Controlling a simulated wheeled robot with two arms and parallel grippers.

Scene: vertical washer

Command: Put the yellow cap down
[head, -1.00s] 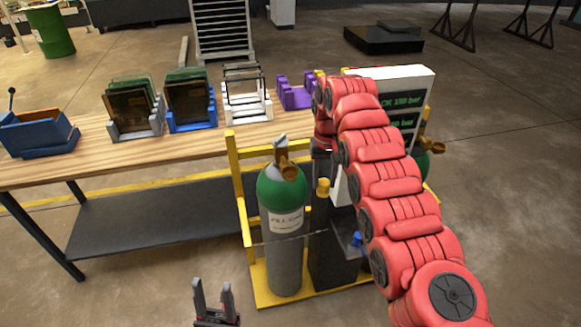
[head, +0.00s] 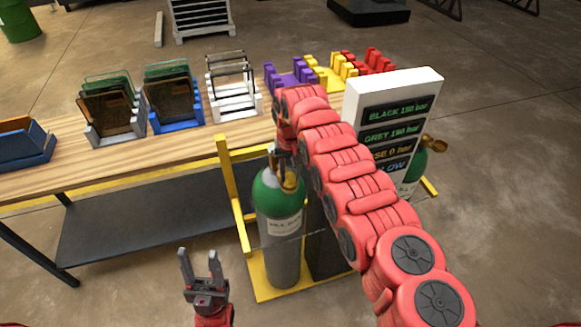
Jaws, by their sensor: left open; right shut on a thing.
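My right gripper (head: 286,152) is at the top of the green-shouldered grey gas cylinder (head: 281,215), beside its valve. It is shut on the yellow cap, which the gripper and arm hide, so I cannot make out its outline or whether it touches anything. A tan-yellow valve piece (head: 291,183) shows just under the gripper. My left gripper (head: 201,272) is open and empty, low in front of the bench and left of the cylinder.
The cylinder stands in a yellow-framed cart (head: 228,178) with a white pressure sign (head: 393,80). Behind it, a wooden bench (head: 60,168) carries several coloured racks, including a blue one (head: 176,122) and a purple one (head: 292,72). My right arm covers the cart's middle.

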